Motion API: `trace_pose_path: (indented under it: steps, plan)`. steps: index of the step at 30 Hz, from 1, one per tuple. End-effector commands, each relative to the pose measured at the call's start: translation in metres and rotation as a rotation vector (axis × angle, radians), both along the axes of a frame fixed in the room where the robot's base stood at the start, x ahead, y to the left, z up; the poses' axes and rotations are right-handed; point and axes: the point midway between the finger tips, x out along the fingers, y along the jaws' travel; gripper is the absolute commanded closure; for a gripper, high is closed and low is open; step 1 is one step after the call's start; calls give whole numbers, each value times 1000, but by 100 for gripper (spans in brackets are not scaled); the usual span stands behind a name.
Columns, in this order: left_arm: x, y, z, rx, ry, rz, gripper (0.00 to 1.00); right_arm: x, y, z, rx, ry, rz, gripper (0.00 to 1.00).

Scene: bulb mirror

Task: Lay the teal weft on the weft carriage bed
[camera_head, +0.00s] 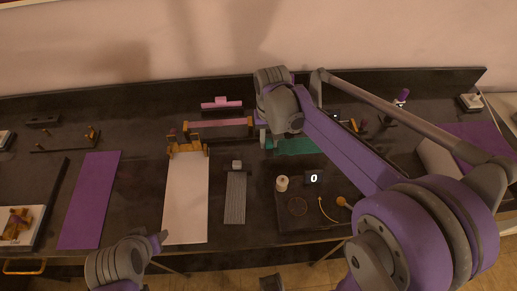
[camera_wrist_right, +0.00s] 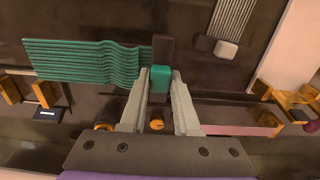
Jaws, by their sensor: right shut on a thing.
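The teal weft (camera_head: 297,146) is a ribbed strip with wavy strands near its block end; it also shows in the wrist view (camera_wrist_right: 85,62). My right gripper (camera_head: 265,138), seen in the wrist view (camera_wrist_right: 158,88), is shut on the teal block (camera_wrist_right: 161,78) at the weft's end. A dark block stands just beyond that end. A mauve bar (camera_head: 220,123) spans wooden posts left of the gripper; I cannot tell for sure whether this is the weft carriage bed. My left gripper (camera_head: 160,241) is at the front edge, its jaw opening unclear.
A grey ribbed strip (camera_head: 235,198) with a pale block lies in front. Left of it are a white panel (camera_head: 187,205) and a purple mat (camera_head: 90,200). A dark tray (camera_head: 290,222) holds a spool and small parts. A pink piece (camera_head: 222,103) stands behind the mauve bar.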

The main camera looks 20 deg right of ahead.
Motion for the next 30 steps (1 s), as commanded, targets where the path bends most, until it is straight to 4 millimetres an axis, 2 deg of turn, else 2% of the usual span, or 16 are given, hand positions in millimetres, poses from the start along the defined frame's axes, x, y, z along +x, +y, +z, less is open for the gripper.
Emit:
trace_pose_path:
  steps: [3, 7, 13, 26, 27, 30]
  plan:
    - [-1, 0, -2, 0, 1, 0, 50, 0, 0, -19, 0, 0, 0, 100]
    - [-1, 0, -3, 0, 2, 0, 50, 0, 0, -30, 0, 0, 0, 100]
    - [-2, 0, -5, 0, 3, 0, 50, 0, 0, -58, 0, 0, 0, 100]
    - [-3, 0, -8, 0, 5, 0, 50, 0, 0, -67, 0, 0, 0, 100]
    - [-3, 0, -9, 0, 5, 0, 50, 0, 0, -67, 0, 0, 0, 68]
    - [-2, 0, -8, 0, 5, 0, 50, 0, 0, -66, 0, 0, 0, 50]
